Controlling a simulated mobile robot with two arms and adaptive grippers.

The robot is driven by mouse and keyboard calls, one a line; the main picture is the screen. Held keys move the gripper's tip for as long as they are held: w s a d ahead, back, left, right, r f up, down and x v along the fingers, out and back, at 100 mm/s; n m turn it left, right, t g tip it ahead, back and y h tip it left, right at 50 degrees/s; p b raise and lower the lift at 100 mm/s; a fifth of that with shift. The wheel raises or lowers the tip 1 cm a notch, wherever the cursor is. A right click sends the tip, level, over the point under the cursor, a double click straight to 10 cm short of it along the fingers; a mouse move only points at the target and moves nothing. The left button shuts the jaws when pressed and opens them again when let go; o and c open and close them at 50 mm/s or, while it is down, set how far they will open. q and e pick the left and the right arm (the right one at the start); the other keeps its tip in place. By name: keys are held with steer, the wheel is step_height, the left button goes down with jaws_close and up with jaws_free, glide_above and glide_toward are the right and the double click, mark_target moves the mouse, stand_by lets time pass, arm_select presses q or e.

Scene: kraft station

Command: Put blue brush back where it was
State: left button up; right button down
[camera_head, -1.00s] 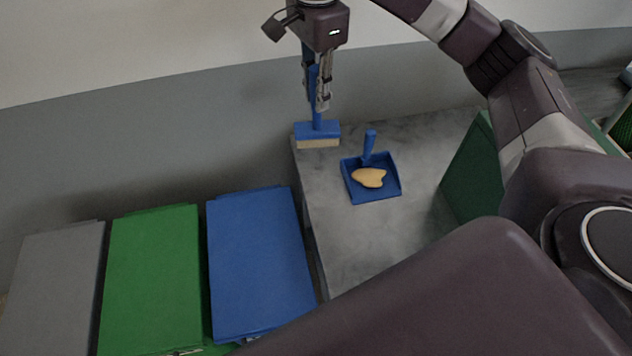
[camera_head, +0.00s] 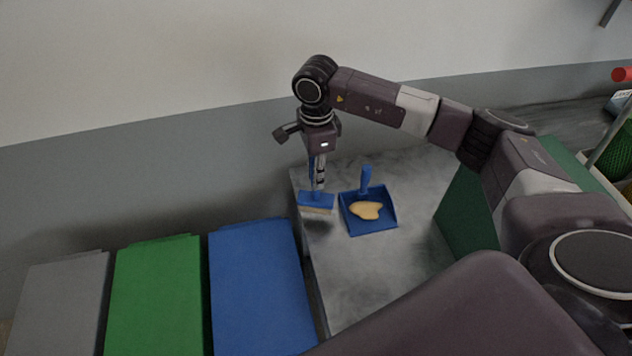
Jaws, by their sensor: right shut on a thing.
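The blue brush (camera_head: 316,200) has a flat blue head with pale bristles and an upright handle. It is at the far left corner of the grey counter (camera_head: 365,275), left of the blue dustpan. My right gripper (camera_head: 318,184) is shut on the brush handle from above, with the head pointing down. The bristles are at or just above the counter top; I cannot tell whether they touch. My left gripper is out of view.
A blue dustpan (camera_head: 382,219) holding a tan puddle-shaped piece (camera_head: 366,210) lies beside the brush. Grey (camera_head: 62,305), green (camera_head: 155,290) and blue (camera_head: 258,280) bins stand left of the counter. A green panel (camera_head: 466,212) rises on the right. The front counter is clear.

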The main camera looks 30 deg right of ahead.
mark_target(309, 201)
step_height(309, 201, down, 4)
steer(key=shift+r+p, duration=0.2)
steer(key=shift+p, duration=0.35)
steer(key=shift+f, duration=0.35)
steer(key=shift+f, duration=0.15)
steer(key=c, duration=1.8)
jaws_free()
steer(key=shift+o, duration=0.2)
